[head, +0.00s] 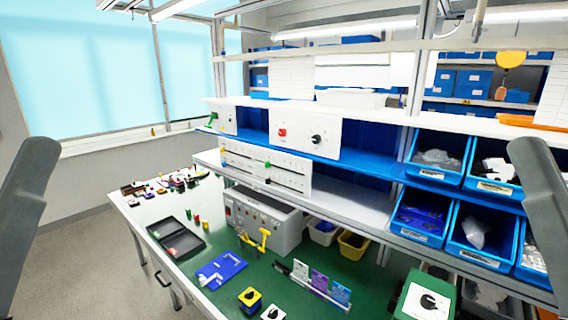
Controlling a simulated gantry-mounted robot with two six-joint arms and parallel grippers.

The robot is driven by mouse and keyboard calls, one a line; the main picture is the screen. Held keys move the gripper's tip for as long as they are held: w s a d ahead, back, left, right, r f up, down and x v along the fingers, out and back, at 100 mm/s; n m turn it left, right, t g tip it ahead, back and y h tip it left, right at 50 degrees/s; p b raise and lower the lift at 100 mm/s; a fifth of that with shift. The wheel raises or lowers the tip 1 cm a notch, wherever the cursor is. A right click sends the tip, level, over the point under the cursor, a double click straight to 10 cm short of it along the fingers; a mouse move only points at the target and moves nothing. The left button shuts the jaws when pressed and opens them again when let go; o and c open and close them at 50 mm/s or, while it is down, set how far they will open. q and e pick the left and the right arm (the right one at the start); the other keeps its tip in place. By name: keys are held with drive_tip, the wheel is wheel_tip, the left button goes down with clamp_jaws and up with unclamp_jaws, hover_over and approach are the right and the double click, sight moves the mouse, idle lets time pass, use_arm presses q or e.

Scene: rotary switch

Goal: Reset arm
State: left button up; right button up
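A dark link of my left arm (26,190) rises at the left edge, and a dark link of my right arm (548,195) rises at the right edge. No gripper fingers show, so both grippers are out of view. Neither arm link visibly touches anything on the bench. A white panel (298,150) with a red button (282,132) and a black rotary knob (316,139) stands on the blue shelf. A green box with a white face (412,304) and a black rotary knob (428,301) sits at the front right of the bench.
The bench (215,252) holds a grey control box (262,222), an open black case (176,238), a blue plate (221,270), a yellow switch block (249,299) and a card rack (320,285). Blue bins (438,157) line the right shelves.

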wheel_tip(320, 180, up, 25)
drive_tip(key=p, duration=2.2)
wheel_tip(320, 180, down, 44)
drive_tip(key=b, duration=4.4)
drive_tip(key=shift+f+b, duration=0.2)
drive_tip(key=shift+b, duration=0.15)
drive_tip(key=shift+w, duration=0.1)
wheel_tip(320, 180, up, 45)
drive_tip(key=p, duration=4.5)
drive_tip(key=shift+f, duration=0.1)
